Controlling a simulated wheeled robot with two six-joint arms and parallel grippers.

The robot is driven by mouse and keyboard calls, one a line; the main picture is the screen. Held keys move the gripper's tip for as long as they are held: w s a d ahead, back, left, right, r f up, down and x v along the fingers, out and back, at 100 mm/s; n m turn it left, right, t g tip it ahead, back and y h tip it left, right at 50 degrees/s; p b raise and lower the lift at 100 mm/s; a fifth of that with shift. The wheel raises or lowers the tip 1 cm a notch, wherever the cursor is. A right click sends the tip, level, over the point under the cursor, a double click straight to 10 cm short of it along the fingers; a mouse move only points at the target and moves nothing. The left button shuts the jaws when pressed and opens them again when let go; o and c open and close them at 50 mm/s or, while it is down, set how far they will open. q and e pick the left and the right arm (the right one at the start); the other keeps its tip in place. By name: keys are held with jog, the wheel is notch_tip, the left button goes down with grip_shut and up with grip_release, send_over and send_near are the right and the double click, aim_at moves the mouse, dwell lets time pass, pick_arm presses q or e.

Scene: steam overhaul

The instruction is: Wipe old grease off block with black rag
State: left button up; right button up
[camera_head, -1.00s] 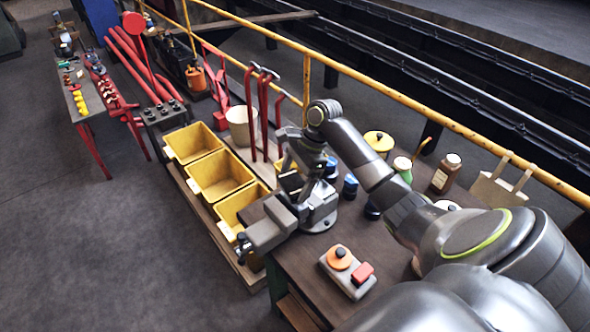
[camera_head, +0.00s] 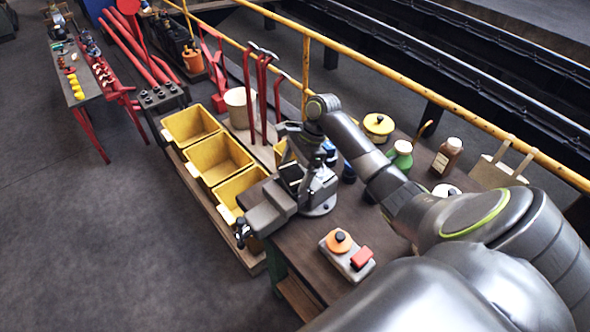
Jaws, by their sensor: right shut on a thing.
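A grey bench vise (camera_head: 268,213) stands on the dark bench at the picture's middle. A small dark-topped block with a pale edge (camera_head: 291,175) shows at the vise jaws, partly covered. My right arm reaches in from the lower right and bends down over the vise. My right gripper (camera_head: 321,160) is right beside the block, on its right in the picture. It is shut on a small dark thing that looks like the black rag, mostly hidden by the gripper. I cannot tell whether the rag touches the block. My left gripper is out of view.
The bench holds a control box with orange and red buttons (camera_head: 347,256), a yellow tin (camera_head: 378,126), a green bottle (camera_head: 401,154) and a brown jar (camera_head: 447,157). Yellow bins (camera_head: 217,158) stand to the left. A yellow rail (camera_head: 420,92) runs behind.

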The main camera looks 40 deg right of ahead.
jog(key=shift+f, duration=0.6)
jog(key=shift+w, duration=0.15)
jog(key=shift+w+a+r, duration=0.1)
jog(key=shift+w, duration=0.6)
jog(key=shift+s, duration=1.65)
jog(key=shift+w, duration=1.6)
jog(key=shift+s, duration=1.65)
jog(key=shift+w, duration=1.7)
